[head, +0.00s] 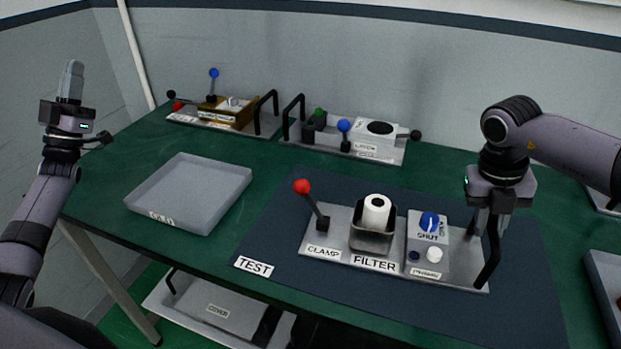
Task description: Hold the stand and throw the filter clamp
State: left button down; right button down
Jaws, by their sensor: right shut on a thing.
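The filter stand is a grey metal plate (342,260) on the dark blue mat. It bears a clamp lever with a red knob (303,186) at its left, leaning up and left. A white filter cylinder (376,212) sits upright in a dark holder (371,240) at the middle. A box with a blue SHUT knob (429,222) is right of it. My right gripper (487,228) points down at the stand's right end, shut on the black handle (492,257). My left gripper (71,82) is raised at the far left, away from the stand; its fingers look close together.
An empty grey tray (190,200) lies on the green table at left. Two other stands, one with a brown block (230,110) and one with a white box (378,133), stand at the back. A lower shelf holds a COVER plate (215,312). Another tray edge (604,290) shows at right.

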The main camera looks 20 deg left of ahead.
pick_arm(q)
jog(key=w+d+r+m+g+h, duration=0.2)
jog(key=w+d+m+g+h, duration=0.1)
jog(key=d+m+g+h, duration=0.75)
jog(key=w+d+r+m+g+h, duration=0.1)
jog(key=w+d+m+g+h, duration=0.2)
jog(key=d+m+g+h, duration=0.75)
jog(key=s+d+f+n+g+y, duration=0.1)
jog(key=d+f+g+y, duration=0.25)
jog(key=d, duration=0.35)
jog(key=s+d+f+n+g+y, duration=0.1)
jog(key=d+f+n+g+y, duration=0.2)
jog(key=d, duration=0.5)
jog(key=d+f+y, duration=0.2)
jog(key=f+y, duration=0.1)
jog(key=f, duration=0.4)
jog(key=d+f+n+y, duration=0.1)
jog(key=d+f+y, duration=0.1)
jog(key=f, duration=0.5)
jog(key=shift+d+g+y, duration=0.3)
jog(key=shift+g+y, duration=0.15)
jog(key=shift+y, duration=0.4)
jog(key=shift+d, duration=0.15)
